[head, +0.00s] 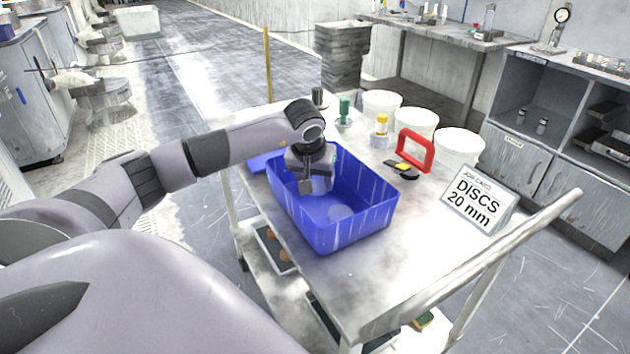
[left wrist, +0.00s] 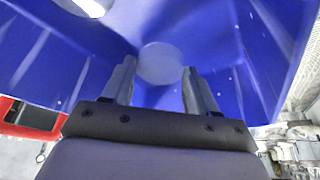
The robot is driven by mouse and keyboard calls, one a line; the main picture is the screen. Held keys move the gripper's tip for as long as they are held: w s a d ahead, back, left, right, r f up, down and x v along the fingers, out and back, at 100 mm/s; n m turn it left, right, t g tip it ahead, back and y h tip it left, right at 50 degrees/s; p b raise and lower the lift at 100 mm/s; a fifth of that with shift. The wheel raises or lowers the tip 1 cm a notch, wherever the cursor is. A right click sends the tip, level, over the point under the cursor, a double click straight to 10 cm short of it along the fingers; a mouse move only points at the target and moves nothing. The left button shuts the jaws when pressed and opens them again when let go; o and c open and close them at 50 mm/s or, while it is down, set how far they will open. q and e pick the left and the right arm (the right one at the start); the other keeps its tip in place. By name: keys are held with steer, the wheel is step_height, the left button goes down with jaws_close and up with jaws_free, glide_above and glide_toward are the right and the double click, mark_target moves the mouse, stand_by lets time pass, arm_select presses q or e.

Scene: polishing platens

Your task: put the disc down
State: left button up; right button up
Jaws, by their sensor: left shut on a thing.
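My left gripper (head: 314,186) reaches down into the blue bin (head: 360,225) on the cart. In the left wrist view its two fingers (left wrist: 160,75) stand either side of a pale, bluish round disc (left wrist: 160,63). The disc's edges meet the fingertips and the gripper is shut on it. A sign (head: 477,199) reading "DISCS 20 mm" stands on the cart, right of the bin. My right gripper is not in view.
Behind the bin stand white tubs (head: 414,122), a green-topped item (head: 344,110), a yellow-topped bottle (head: 380,130) and a red frame (head: 415,150). The bin's walls surround my gripper. The cart top (head: 420,230) between bin and sign is clear. A rail (head: 480,260) runs along its near right side.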

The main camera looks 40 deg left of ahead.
arm_select(q)
steer(key=shift+f, duration=0.35)
steer(key=o, duration=1.1)
steer(key=shift+f, duration=0.1)
steer(key=v, duration=1.2)
